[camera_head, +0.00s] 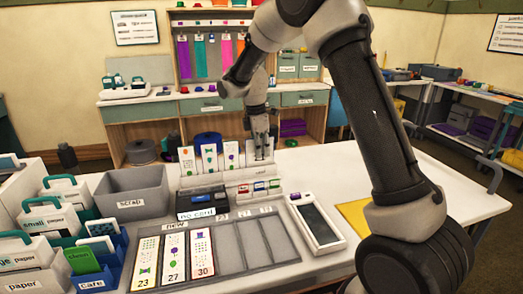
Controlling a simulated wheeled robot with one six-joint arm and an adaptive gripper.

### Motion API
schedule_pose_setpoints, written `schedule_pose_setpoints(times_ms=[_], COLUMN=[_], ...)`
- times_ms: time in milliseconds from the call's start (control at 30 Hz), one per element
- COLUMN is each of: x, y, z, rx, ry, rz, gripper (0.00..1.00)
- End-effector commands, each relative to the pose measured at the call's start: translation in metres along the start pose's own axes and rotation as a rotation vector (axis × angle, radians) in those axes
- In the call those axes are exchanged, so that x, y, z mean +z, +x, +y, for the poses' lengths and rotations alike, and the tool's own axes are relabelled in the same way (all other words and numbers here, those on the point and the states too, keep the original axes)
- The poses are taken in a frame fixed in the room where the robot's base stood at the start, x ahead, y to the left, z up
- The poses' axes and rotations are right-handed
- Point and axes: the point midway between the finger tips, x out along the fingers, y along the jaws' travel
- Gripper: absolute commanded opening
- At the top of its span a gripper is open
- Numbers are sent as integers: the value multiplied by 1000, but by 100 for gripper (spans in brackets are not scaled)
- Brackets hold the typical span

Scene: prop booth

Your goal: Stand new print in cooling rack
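The cooling rack (226,179) is a pale stepped stand at the back middle of the white table. Three narrow white prints with small coloured pictures stand upright in it: a left one (187,161), a middle one (209,158) and a right one (230,157). My gripper (262,155) points down at the rack's right end, at a further white print (250,152). Its fingers overlap this print, which looks upright. Whether they grip it is too small to tell. The grey "new" tray (288,249) holds prints 23 (145,263), 27 (173,257) and 30 (201,252); its right slots are empty.
A card reader (203,203) and small coloured blocks (260,188) sit before the rack. A white-framed dark panel (316,226) lies right of the tray. The scrap bin (133,193) and paper boxes (42,230) fill the left. A yellow sheet (355,213) lies partly behind my arm.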

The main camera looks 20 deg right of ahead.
Motion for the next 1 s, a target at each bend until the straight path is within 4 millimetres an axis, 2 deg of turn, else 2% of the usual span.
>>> schedule_pose_setpoints(times_ms=[33, 67, 367, 467, 567, 900, 1000], x=[0, 0, 0, 0, 0, 0, 0], y=[0, 0, -1, -7, -23, -96, -109], z=[0, 0, 0, 1, 1, 1, 1], rx=[0, 0, 0, 3, 5, 3, 2], ry=[0, 0, 0, 0, 1, -1, -1], rz=[0, 0, 0, 1, 1, 1, 0], gripper=[25, 30, 30, 30, 30, 30, 30])
